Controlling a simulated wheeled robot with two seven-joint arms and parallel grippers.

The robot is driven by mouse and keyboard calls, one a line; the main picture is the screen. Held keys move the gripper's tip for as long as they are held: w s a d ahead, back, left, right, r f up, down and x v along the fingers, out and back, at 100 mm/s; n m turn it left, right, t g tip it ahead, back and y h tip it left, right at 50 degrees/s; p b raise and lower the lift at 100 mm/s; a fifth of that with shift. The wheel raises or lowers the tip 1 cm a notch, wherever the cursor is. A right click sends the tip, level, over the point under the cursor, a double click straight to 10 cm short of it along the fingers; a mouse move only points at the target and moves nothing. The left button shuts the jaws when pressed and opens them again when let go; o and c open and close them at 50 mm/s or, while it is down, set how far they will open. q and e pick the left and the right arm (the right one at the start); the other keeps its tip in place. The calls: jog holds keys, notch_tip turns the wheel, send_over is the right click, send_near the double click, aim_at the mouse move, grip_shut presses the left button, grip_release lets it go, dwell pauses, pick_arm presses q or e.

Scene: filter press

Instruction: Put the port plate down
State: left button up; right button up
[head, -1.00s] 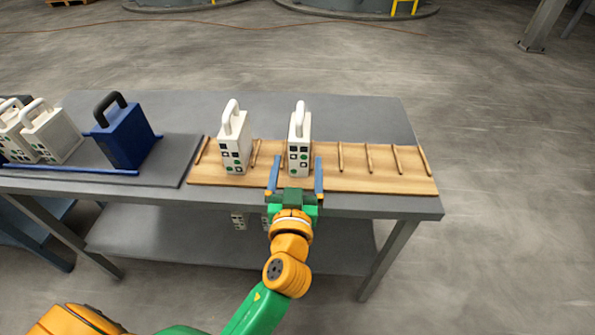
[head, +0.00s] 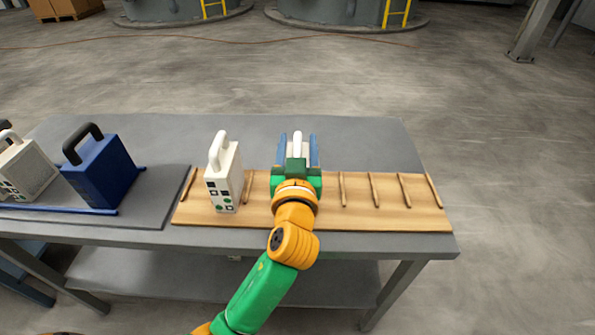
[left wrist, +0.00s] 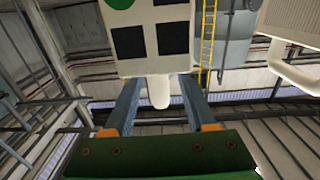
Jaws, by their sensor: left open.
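A white port plate (left wrist: 152,38) with black squares and a green dot on its face fills the top of the left wrist view. In the head view it stands on the wooden rack (head: 410,222), mostly hidden behind my left gripper (head: 299,140), with its white handle (head: 298,140) showing. My left gripper is open, its two blue fingers on either side of the handle, with gaps visible in the left wrist view. A second white port plate (head: 223,185) stands upright on the rack to the left. My right gripper is not in view.
The rack has several thin wooden dividers, with empty slots to the right. A blue plate (head: 103,175) with a black handle and a white plate (head: 25,170) stand on the grey tray (head: 150,208) at left. The grey table top (head: 360,140) behind the rack is clear.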

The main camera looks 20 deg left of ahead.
pick_arm(q)
jog(key=shift+w+a+f, duration=0.1)
jog(key=shift+w, duration=0.15)
jog(key=shift+s, duration=0.2)
grip_shut()
dwell(1.0)
